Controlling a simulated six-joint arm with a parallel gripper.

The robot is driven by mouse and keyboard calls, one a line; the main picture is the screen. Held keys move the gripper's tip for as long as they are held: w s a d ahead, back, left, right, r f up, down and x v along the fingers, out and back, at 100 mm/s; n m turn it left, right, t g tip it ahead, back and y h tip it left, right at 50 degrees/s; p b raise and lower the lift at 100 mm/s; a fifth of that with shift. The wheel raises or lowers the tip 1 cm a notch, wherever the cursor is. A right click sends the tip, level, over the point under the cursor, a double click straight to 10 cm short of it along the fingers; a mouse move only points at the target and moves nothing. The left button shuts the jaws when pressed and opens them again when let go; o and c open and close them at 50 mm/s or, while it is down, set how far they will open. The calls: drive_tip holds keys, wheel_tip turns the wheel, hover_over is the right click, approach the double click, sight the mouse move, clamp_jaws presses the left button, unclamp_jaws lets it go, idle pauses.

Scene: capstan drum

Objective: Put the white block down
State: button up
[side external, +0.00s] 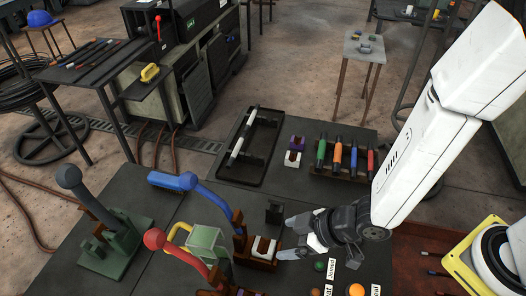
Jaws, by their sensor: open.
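A white block (264,246) sits in a brown wooden holder (256,262) on the dark table, just left of my gripper. A second white block (293,159) stands further back, with a brown and purple piece (296,145) above it. My gripper (287,239) is open and points left, with its fingertips at the right side of the holder. A pale patch shows between the fingers; I cannot tell whether it is part of the gripper. No clear contact between fingers and block can be made out.
Blue (175,181) and red (155,239) handled levers stand left of the holder. A small black bracket (274,212) is close behind my gripper. A rack of coloured handles (339,157) and a black tray (250,146) lie further back. Green and orange buttons (356,290) are in front.

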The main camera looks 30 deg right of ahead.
sight(260, 245)
drive_tip(key=shift+a+f, duration=0.1)
drive_tip(key=shift+x, duration=1.2)
drive_tip(key=shift+x, duration=2.65)
drive_tip(key=shift+c, duration=0.2)
clamp_jaws()
